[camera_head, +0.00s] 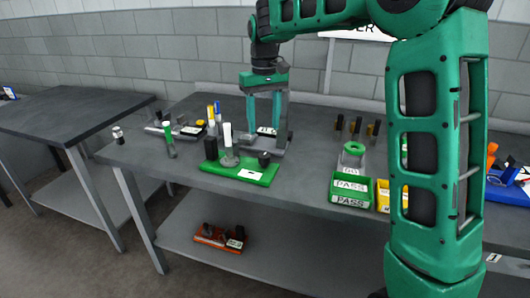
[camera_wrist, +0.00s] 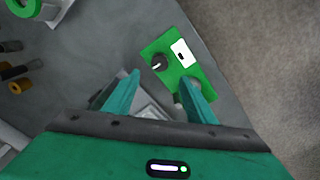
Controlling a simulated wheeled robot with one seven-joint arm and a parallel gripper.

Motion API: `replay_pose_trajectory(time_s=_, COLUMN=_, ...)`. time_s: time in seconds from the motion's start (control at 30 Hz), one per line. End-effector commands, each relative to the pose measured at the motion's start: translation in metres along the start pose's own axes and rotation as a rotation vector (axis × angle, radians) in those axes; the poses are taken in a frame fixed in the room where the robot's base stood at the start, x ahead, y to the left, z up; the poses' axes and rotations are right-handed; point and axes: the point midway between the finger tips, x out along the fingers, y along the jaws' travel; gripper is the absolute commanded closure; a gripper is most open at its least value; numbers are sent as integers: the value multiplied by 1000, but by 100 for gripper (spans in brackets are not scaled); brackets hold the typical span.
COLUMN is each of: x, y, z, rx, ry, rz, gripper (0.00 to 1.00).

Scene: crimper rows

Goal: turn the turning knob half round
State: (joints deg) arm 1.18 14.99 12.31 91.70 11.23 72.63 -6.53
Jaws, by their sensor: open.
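The turning knob (camera_head: 264,160) is a small black knob at the right end of a green base plate (camera_head: 240,176). A white label lies on the plate in front of it. In the wrist view the knob (camera_wrist: 159,62) is dark with a pale mark, beside the white label (camera_wrist: 182,53). My gripper (camera_head: 264,127) has two teal fingers, open and apart, pointing down above and behind the knob. In the wrist view the gripper (camera_wrist: 160,77) shows the knob just beyond the gap between its fingertips. Nothing is between the fingers. The right finger hides part of the plate.
A grey stand is close by my gripper. Green PASS bins (camera_head: 351,188) stand to the right.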

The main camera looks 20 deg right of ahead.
Motion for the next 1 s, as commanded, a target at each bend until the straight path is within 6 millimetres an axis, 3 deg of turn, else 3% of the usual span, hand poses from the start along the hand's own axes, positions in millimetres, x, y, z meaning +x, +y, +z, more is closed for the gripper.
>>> replay_pose_trajectory(time_s=0.17, x=18, y=1, z=0, rx=0, ry=-3, rz=-1, gripper=49)
replay_pose_trajectory(time_s=0.6, x=90, y=2, z=0, rx=3, ry=-2, rz=0, gripper=49)
replay_pose_trajectory(time_s=1.0, x=107, y=2, z=0, rx=2, ry=0, rz=0, gripper=49)
